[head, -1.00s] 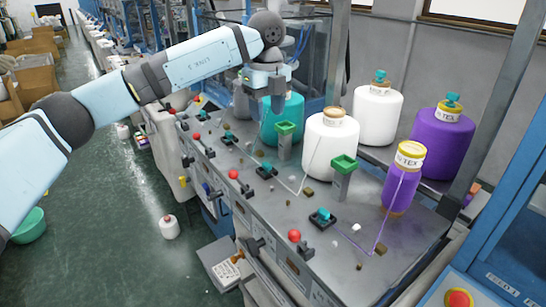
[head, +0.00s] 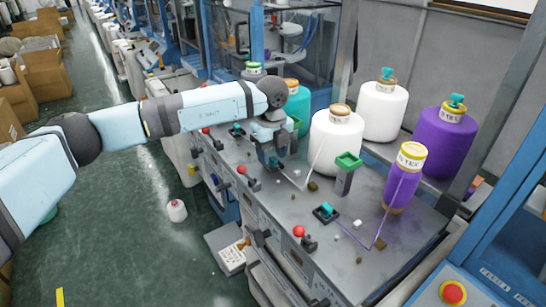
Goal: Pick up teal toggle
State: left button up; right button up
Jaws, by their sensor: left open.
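Teal toggles on black square bases sit along the grey machine top. The near teal toggle (head: 325,209) is in clear view. A farther teal toggle (head: 237,130) stands left of my arm's end. My left gripper (head: 273,163) is open and points down, low over the machine top. In the earlier picture a middle teal toggle shows at about this place; now the gripper largely covers it. I cannot tell whether the fingers touch it. My right gripper is not in view.
A purple cone (head: 406,177) stands at the right. Red buttons (head: 299,231) and black levers line the front edge. White yarn runs near the gripper.

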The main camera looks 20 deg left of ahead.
aim_at(272, 158)
pick_arm(q)
jog(key=shift+f, duration=0.35)
jog(key=shift+w+f, duration=0.1)
jog(key=c, duration=0.8)
jog(key=shift+c, duration=0.2)
notch_tip(272, 158, up, 20)
jog(key=b, duration=0.5)
